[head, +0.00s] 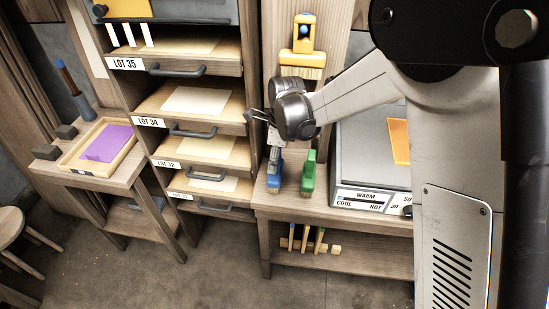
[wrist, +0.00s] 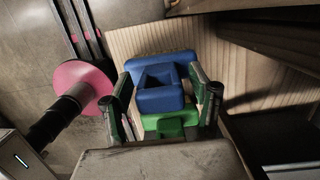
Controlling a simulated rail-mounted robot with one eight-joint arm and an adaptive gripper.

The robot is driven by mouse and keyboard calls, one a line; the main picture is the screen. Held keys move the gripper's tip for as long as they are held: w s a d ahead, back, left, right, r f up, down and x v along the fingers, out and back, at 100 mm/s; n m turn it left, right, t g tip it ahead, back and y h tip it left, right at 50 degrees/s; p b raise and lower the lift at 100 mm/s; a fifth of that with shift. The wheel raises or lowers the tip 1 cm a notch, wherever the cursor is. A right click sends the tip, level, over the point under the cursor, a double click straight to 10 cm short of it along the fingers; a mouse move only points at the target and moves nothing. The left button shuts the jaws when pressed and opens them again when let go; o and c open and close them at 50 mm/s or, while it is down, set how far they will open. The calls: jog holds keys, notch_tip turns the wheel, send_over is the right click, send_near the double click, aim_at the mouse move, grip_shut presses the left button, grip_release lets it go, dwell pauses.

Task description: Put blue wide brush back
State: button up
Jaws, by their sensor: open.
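The blue brush (head: 275,180) stands upright on the bench beneath my gripper in the head view, left of a green brush (head: 308,174). My gripper (head: 268,130) is open, just above the blue brush. In the wrist view a blue block-like part (wrist: 160,98) with a recess lies between the two fingers of my gripper (wrist: 163,86). A green part (wrist: 170,128) shows just below it there. I cannot tell whether the fingers touch the blue part. The lower ends of the fingers are partly hidden by the gripper body in the wrist view.
A yellow holder (head: 303,42) is on the wooden panel above. A grey warming box (head: 365,150) stands right of the brushes. Drawers with handles (head: 200,132) are at left, beside a small table with a purple sheet (head: 106,143) in a tray.

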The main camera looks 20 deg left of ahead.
aim_at(280, 170)
jog(key=r, duration=0.4)
jog(key=d+r, duration=0.1)
jog(key=r, duration=0.6)
jog(key=shift+d+r, duration=0.2)
jog(key=shift+r, duration=0.2)
jog(key=s+d+r+n+t, duration=0.1)
jog(key=s+d+r+n, duration=0.2)
jog(key=d, duration=0.4)
jog(key=s+d+r+n+t, duration=0.1)
jog(key=s+d+r+n, duration=0.1)
jog(key=d+r, duration=0.35)
jog(key=s+d+r+n+t, duration=0.1)
jog(key=s+d+r+n, duration=0.15)
jog(key=d, duration=0.65)
jog(key=s+d+f+n+t+h, duration=0.1)
jog(key=s+d+n+t, duration=0.3)
jog(key=s+d+n, duration=0.5)
jog(key=s+d+f, duration=0.1)
jog(key=s+d, duration=0.3)
jog(key=s, duration=0.1)
jog(key=shift+s+d+f, duration=0.25)
jog(key=shift+d+f, duration=0.15)
